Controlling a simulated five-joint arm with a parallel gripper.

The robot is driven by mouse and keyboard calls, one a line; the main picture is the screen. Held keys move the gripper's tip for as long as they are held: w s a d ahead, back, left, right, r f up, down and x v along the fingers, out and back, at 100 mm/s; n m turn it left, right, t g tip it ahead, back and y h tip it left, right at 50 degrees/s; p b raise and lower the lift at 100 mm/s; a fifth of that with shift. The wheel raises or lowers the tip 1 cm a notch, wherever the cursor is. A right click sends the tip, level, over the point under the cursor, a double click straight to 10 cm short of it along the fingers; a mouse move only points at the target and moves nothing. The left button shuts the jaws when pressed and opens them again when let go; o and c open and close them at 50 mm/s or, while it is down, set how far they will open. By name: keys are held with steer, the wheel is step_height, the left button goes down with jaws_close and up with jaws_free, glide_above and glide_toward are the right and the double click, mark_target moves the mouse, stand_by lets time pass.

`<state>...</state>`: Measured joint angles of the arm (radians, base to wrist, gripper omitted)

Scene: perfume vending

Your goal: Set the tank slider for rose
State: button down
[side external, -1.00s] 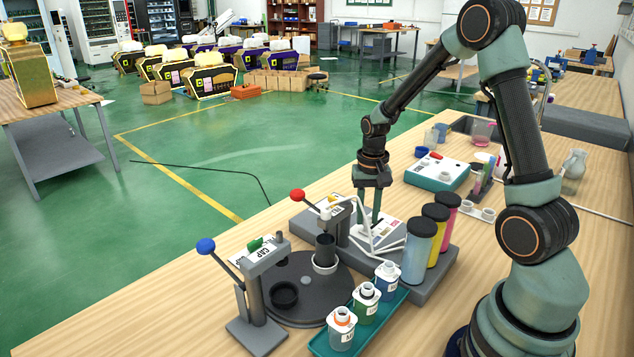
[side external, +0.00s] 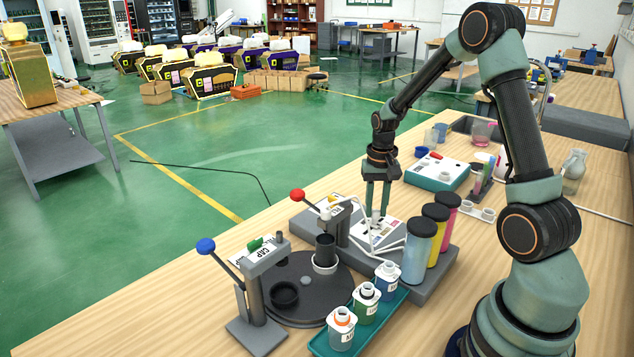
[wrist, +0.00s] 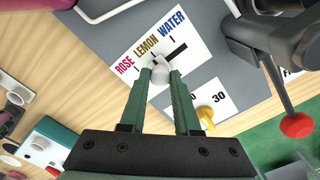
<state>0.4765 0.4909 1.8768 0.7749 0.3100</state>
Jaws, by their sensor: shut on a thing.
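The tank selector panel (wrist: 150,40) is a white label reading ROSE, LEMON and WATER from left to right, with a dark slot. My gripper (wrist: 162,76) is shut on this knob, a green finger on each side. In the side view my gripper (side external: 377,212) points down at the panel (side external: 375,233), and the knob is mostly hidden. Blue (side external: 417,258), yellow (side external: 437,238) and pink (side external: 446,214) tanks stand beside it.
A yellow knob (wrist: 206,116) sits by a label with 30. A red-knobbed lever (side external: 297,195) and a blue-knobbed lever (side external: 206,246) stand left of the panel. A green tray (side external: 371,323) holds bottles. A dark cup (side external: 325,248) is on the turntable.

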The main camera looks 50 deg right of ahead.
mark_target(382, 219)
steer(key=shift+d, duration=1.9)
steer(key=c, duration=0.6)
jaws_free()
steer(key=shift+a, duration=0.1)
step_height(382, 219, up, 12)
steer(key=shift+r, duration=0.1)
steer(key=s+a+r+n+t, duration=0.2)
steer(key=a+n, duration=0.1)
steer(key=a, duration=0.4)
steer(key=s+a+r+n+t, duration=0.1)
steer(key=s+a+r+n, duration=0.1)
steer(key=a, duration=0.6)
steer(key=s+a+r+n+t, duration=0.2)
steer(key=s+a+n, duration=0.2)
steer(key=a, duration=0.3)
steer(key=shift+a+t, duration=0.2)
steer(key=shift+t, duration=0.1)
